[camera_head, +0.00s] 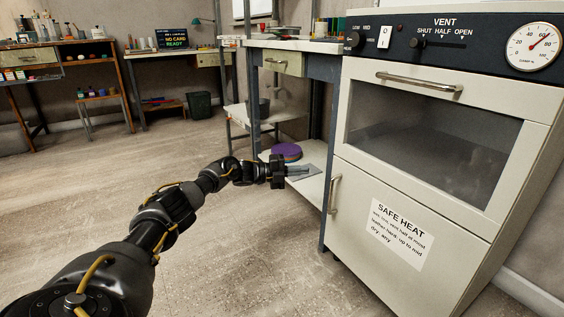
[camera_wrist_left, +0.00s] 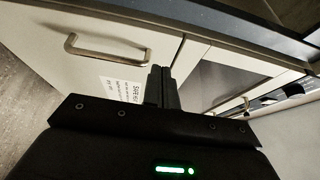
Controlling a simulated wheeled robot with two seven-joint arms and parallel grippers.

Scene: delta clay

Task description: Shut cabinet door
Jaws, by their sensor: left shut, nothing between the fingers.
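The cream cabinet's lower door (camera_head: 365,250) carries a "SAFE HEAT" label (camera_head: 400,235) and a vertical metal handle (camera_head: 334,195) near its left edge. It looks flush with the cabinet front; a small gap cannot be ruled out. In the left wrist view the door (camera_wrist_left: 40,40), handle (camera_wrist_left: 108,50) and label (camera_wrist_left: 121,90) show beyond the fingers. My left gripper (camera_head: 305,172) is shut and empty, left of the handle and apart from it in the head view. Its fingers also show in the left wrist view (camera_wrist_left: 162,86). My right gripper is not in view.
Above the lower door is a windowed oven door (camera_head: 430,125) with a bar handle (camera_head: 420,82), looking shut. A control panel (camera_head: 450,35) tops the cabinet. A shelf unit (camera_head: 262,125) holding a purple disc (camera_head: 287,151) stands to the left. The floor (camera_head: 110,190) at left is open.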

